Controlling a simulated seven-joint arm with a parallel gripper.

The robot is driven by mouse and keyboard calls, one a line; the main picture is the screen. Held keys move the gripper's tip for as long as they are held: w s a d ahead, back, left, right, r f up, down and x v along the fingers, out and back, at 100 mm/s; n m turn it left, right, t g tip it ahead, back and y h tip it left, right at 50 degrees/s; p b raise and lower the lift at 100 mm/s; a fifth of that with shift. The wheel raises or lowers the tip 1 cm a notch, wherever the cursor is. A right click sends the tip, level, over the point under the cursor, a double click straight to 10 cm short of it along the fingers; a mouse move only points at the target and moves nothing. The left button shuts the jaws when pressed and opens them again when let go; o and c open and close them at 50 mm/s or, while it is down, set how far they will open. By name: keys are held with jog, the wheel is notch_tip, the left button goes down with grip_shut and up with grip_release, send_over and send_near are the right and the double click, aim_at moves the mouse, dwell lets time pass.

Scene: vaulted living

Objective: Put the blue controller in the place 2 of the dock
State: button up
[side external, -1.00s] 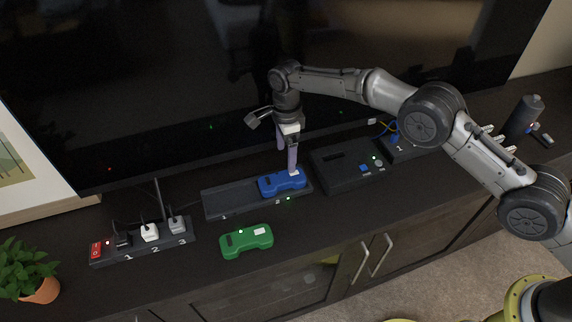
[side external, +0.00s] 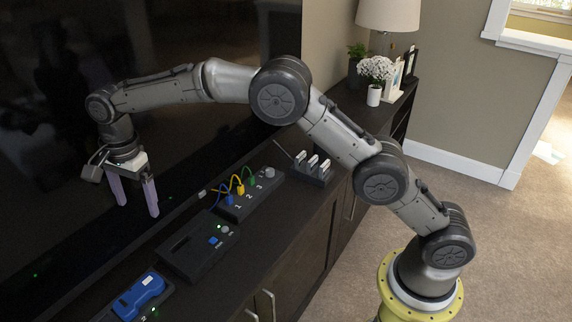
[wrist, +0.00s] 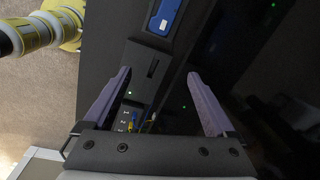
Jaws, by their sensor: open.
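The blue controller (side external: 139,297) lies in the dock (side external: 168,290) at the bottom left of the side view, in the place by the mark 2, with a lit green light beside it. The side view cuts off the rest of the dock. The controller also shows at the top of the wrist view (wrist: 165,16), partly cut off. My gripper (side external: 138,208) is open and empty, raised above the cabinet and apart from the controller. Both fingers show spread in the wrist view (wrist: 158,73), with nothing between them.
The dark TV screen (side external: 50,130) rises close behind my gripper. A white-flowered plant (side external: 375,75) and lamp stand far right.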

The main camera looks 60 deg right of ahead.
jog(key=s+d+r+n+t, duration=0.2)
jog(key=s+d+r+n, duration=0.6)
jog(key=s+d+r, duration=0.9)
jog(key=s+d+f+n+t, duration=0.1)
jog(key=s+d+f+n, duration=0.1)
jog(key=s, duration=0.5)
jog(key=s+d+f+n, duration=0.2)
jog(key=s+f, duration=0.1)
jog(key=s, duration=0.4)
jog(key=s+d+f+n+t, duration=0.1)
jog(key=s+f+n, duration=0.1)
jog(key=s, duration=0.5)
jog(key=shift+s+d+f+n+t, duration=0.25)
jog(key=shift+d+f+n+t, duration=0.05)
jog(key=shift+d+f, duration=0.15)
